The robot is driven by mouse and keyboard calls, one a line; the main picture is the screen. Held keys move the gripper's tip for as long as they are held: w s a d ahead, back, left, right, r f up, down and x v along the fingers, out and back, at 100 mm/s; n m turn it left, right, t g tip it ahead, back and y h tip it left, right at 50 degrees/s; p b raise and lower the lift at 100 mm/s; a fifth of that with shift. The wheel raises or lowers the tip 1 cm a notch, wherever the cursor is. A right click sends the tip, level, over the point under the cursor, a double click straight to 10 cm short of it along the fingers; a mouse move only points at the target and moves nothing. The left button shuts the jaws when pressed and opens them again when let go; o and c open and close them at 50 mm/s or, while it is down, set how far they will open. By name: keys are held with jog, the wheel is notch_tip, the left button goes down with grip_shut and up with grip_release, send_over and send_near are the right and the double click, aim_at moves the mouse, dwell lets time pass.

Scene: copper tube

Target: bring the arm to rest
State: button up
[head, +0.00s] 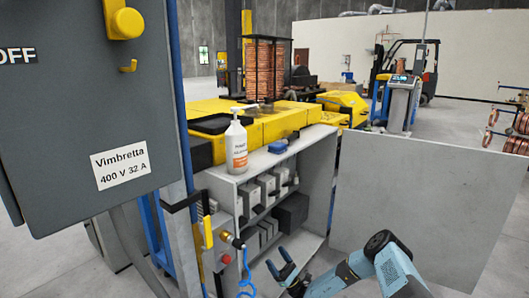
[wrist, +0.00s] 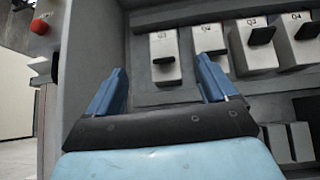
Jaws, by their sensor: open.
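My gripper (head: 277,258) is open and empty in front of the open grey cabinet (head: 226,185), low and near its lower right part in the head view. My arm reaches in from the bottom right. In the wrist view my gripper (wrist: 160,70) has its two blue fingers spread apart and pointing at a row of switch modules. I see nothing held between the fingers.
The cabinet door (head: 425,190) stands open to the right of my arm. A white pump bottle (head: 236,148) stands on the cabinet top, with a blue item (head: 278,146) beside it. A grey switch box (head: 80,100) fills the left. A blue coiled hose (head: 246,285) hangs left of my gripper.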

jog(key=s+a+r+n+g+h, duration=0.1)
jog(key=s+r+n+g+h, duration=0.25)
jog(key=r+n+g, duration=0.55)
jog(key=s+a+r+n+g+h, duration=0.1)
jog(key=s+r+n+g+h, duration=0.3)
jog(key=r+g, duration=0.5)
jog(key=s+a+r+n+g+h, duration=0.15)
jog(key=s+r+n+g, duration=0.3)
jog(key=r+n, duration=0.6)
jog(key=s+d+r+t+h, duration=0.6)
jog(key=s+d+r, duration=0.4)
jog(key=s+r, duration=0.2)
jog(key=s+d+r+t+h, duration=0.6)
jog(key=s+d+r, duration=0.5)
jog(key=s, duration=0.6)
jog(key=shift+s+d+r+n+h, duration=0.15)
jog(key=shift+d+r+n+h, duration=0.25)
jog(key=shift+r+h, duration=0.55)
jog(key=shift+a+f+t, duration=0.1)
jog(key=shift+f+t, duration=0.05)
jog(key=shift+t, duration=0.1)
